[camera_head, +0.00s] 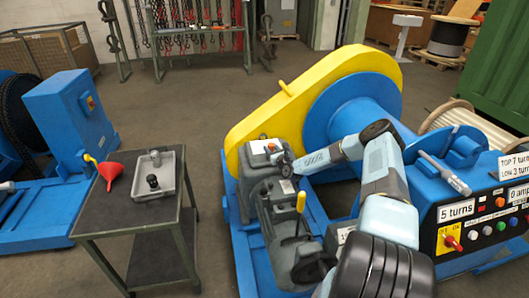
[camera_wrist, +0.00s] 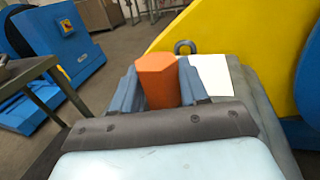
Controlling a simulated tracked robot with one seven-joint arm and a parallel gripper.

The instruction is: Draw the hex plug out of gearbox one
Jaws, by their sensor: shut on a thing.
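The orange hex plug (camera_wrist: 157,78) stands upright between the two blue-grey fingers of my gripper (camera_wrist: 161,92) in the wrist view. The fingers are shut on its sides, and its six-sided top shows above them. In the head view the plug (camera_head: 271,147) is a small orange spot at the top of the grey gearbox (camera_head: 257,175). My gripper (camera_head: 284,160) reaches in from the right there. The plug's lower end is hidden, so I cannot tell how deep it sits. The gearbox top also shows in the wrist view (camera_wrist: 246,92).
A lifting eye (camera_wrist: 185,47) and a white label (camera_wrist: 210,75) are close behind the plug. The yellow chain guard (camera_head: 255,115) rises behind the gearbox. A lever with a yellow handle (camera_head: 301,202) stands in front. A side table (camera_head: 125,213) holds a red funnel (camera_head: 110,173) and a grey tray (camera_head: 141,185).

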